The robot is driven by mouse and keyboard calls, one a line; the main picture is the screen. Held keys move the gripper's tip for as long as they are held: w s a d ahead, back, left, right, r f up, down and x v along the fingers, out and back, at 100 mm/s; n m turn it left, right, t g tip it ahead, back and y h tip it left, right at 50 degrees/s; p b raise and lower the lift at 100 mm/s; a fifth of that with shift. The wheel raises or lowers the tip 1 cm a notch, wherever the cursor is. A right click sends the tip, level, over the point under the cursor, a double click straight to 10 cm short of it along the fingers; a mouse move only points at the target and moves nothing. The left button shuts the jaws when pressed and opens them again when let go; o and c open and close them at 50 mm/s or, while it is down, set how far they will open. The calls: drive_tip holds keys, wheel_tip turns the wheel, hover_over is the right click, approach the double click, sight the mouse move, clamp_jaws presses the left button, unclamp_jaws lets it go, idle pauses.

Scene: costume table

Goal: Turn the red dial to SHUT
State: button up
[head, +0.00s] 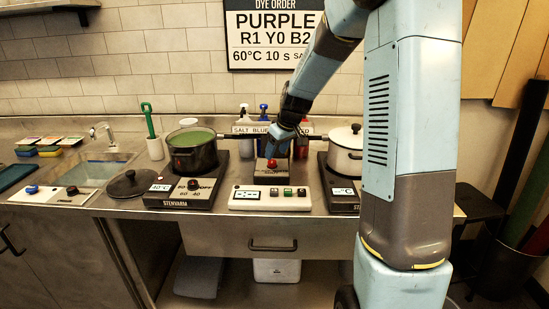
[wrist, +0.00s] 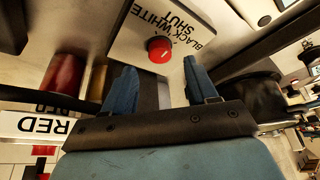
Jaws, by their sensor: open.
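The red dial (wrist: 159,50) sits on a pale panel (wrist: 125,38) in the wrist view. The panel reads BLACK, WHITE and SHUT. A small pale mark shows on the dial, but I cannot tell which word it points to. The dial (head: 272,165) also shows in the head view, on a box behind the white button panel. My gripper (wrist: 160,68) is open, its two blue fingers apart with nothing between them, and the dial lies just beyond the tips. In the head view my gripper (head: 277,150) hangs right above the dial; contact cannot be told.
A dark pot (head: 192,158) with green liquid stands left of the dial, and a white pot (head: 345,160) stands right. Bottles (head: 243,113) stand behind. A white panel with buttons (head: 270,198) lies in front. A red container (wrist: 63,88) is close left in the wrist view.

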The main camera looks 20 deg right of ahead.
drive_tip(key=v, duration=0.9)
drive_tip(key=shift+s+r, duration=0.1)
drive_tip(key=shift+s, duration=0.05)
drive_tip(key=s+a+r+m+h, duration=0.1)
drive_tip(key=s+r+m, duration=0.1)
drive_tip(key=s, duration=1.4)
drive_tip(key=s+a+r+m+t+h, duration=0.1)
drive_tip(key=s+r+m, duration=0.2)
drive_tip(key=s, duration=1.3)
drive_tip(key=shift+a+r+t, duration=0.2)
drive_tip(key=shift+r+t, duration=0.1)
drive_tip(key=shift+r, duration=0.7)
drive_tip(key=shift+s, duration=0.1)
